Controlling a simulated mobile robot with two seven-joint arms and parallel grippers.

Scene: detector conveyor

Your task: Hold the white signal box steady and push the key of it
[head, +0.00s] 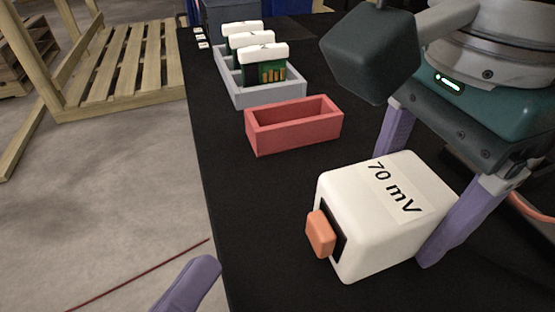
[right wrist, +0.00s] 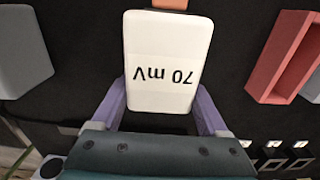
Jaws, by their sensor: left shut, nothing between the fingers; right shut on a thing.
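The white signal box (head: 365,235), marked "70 mV", stands on the black table at the right of the head view. Its orange key (head: 320,235) sticks out of a dark recess on the end facing left. My right gripper (head: 408,200) is shut on the box, a purple finger along each side; the right wrist view shows the box (right wrist: 165,50) between both fingers, with a bit of the key (right wrist: 168,4) at the top edge. My left gripper (head: 190,285) is shut and empty at the bottom, left of the key and apart from it; only its purple tip shows.
An empty red tray (head: 293,142) stands behind the box. Farther back a grey tray (head: 262,98) holds green circuit boards with white tops (head: 264,52). The table's left edge runs between the left gripper and the box. A wooden pallet (head: 125,60) stands on the floor beyond.

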